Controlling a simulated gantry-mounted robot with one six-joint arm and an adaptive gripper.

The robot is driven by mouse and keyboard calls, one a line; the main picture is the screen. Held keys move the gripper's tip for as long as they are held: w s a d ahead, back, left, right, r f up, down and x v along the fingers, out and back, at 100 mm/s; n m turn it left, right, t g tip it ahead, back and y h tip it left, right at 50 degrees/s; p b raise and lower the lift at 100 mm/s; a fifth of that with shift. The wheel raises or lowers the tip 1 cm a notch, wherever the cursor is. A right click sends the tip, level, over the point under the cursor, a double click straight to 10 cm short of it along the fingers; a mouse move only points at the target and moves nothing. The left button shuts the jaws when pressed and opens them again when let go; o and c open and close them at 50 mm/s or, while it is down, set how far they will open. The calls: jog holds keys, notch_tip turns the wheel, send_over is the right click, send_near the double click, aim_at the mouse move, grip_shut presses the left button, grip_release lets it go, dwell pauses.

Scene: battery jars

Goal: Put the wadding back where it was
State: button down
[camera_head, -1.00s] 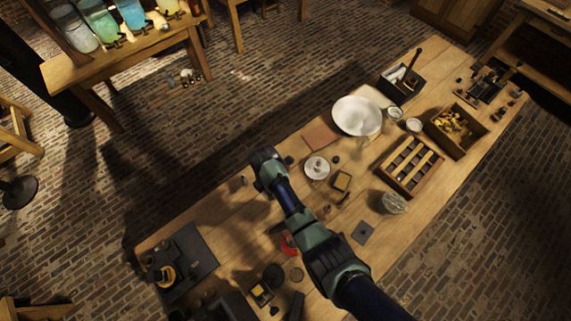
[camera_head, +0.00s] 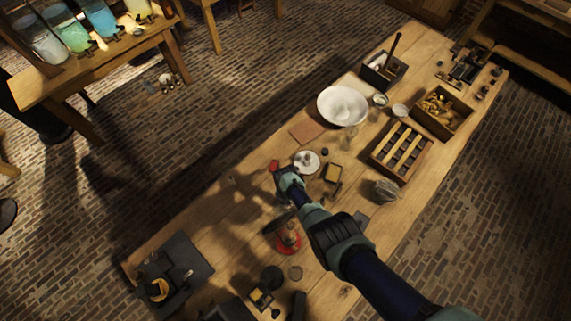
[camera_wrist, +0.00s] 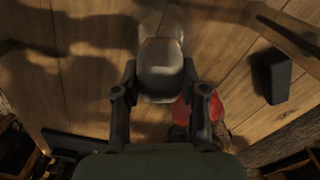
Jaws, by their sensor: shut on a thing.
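I cannot tell for sure whether this is the wadding. In the head view my gripper (camera_head: 287,180) is over the middle of the long bench, beside a white round dish (camera_head: 307,161); its fingers and what they hold are hidden there by my arm. A clear, crumpled-looking thing (camera_head: 386,190) stands on the bench to the right of my arm.
On the wooden bench are a large white bowl (camera_head: 342,105), a slotted wooden rack (camera_head: 402,152), a box of brass pieces (camera_head: 443,112) and a red-based object (camera_head: 289,240) near my arm. A dark plate (camera_head: 190,260) lies at the left end. Bare wood lies left of my gripper.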

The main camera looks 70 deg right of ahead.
notch_tip(320, 180, down, 6)
jog(key=b, duration=0.4)
jog(key=shift+r, duration=0.25)
jog(key=shift+f, duration=0.2)
jog(key=c, duration=0.6)
grip_release()
jog(key=shift+c, duration=0.2)
notch_tip(320, 180, up, 12)
jog(key=p, duration=0.9)
jog(key=shift+r, duration=0.2)
